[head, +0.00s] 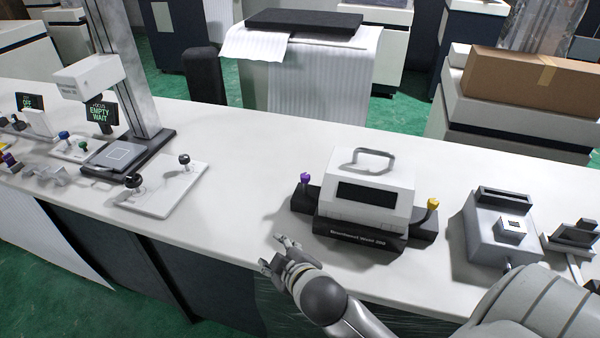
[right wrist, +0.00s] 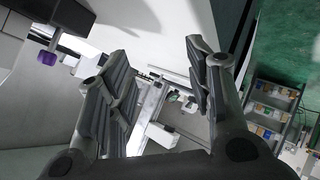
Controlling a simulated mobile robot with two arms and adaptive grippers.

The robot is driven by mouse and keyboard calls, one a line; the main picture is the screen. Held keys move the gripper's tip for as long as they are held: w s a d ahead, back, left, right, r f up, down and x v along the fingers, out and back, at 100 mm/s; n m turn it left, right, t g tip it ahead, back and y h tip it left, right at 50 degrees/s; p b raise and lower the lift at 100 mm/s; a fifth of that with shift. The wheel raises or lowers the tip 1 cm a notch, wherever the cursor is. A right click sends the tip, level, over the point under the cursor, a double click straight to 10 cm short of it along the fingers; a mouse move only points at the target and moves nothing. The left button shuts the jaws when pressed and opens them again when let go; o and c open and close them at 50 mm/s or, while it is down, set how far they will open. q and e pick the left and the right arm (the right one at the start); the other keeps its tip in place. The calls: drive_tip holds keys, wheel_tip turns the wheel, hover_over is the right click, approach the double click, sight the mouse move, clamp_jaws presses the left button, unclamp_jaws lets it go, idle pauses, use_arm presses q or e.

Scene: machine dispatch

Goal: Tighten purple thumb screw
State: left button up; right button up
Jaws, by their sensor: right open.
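The purple thumb screw (head: 305,180) stands at the left end of the black base of a white machine (head: 368,190) on the bench. A yellow thumb screw (head: 432,205) is at the base's right end. My right gripper (head: 276,254) is open and empty at the bench's front edge, below and left of the purple screw and apart from it. In the right wrist view the purple screw (right wrist: 47,58) shows at the upper left, outside the open fingers (right wrist: 160,85). My left gripper is not in view.
The white bench (head: 235,175) has free room left of the machine. A white plate with two black knobs (head: 165,190) lies further left, beside a stand with a column (head: 130,75). A grey device (head: 503,228) stands right of the machine.

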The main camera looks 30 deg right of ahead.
drive_tip(key=w+a+r+n+t+y, duration=0.3)
drive_tip(key=w+a+r+n+t, duration=0.15)
drive_tip(key=w+r+n, duration=0.3)
drive_tip(key=w+a+r+n+t+y, duration=0.4)
drive_tip(key=w+a+r+n, duration=0.15)
drive_tip(key=r, duration=0.35)
drive_tip(key=w+a+r+n+g+y, duration=0.1)
drive_tip(key=a+r+n+g+y, duration=0.25)
drive_tip(key=a+n+y, duration=0.55)
drive_tip(key=n+g+h, duration=1.5)
drive_tip(key=n+g, duration=0.1)
drive_tip(key=n, duration=0.9)
hover_over(305, 175)
wheel_tip(305, 175, down, 5)
wheel_tip(305, 175, down, 10)
drive_tip(key=shift+f+p, duration=0.1)
drive_tip(key=shift+p, duration=1)
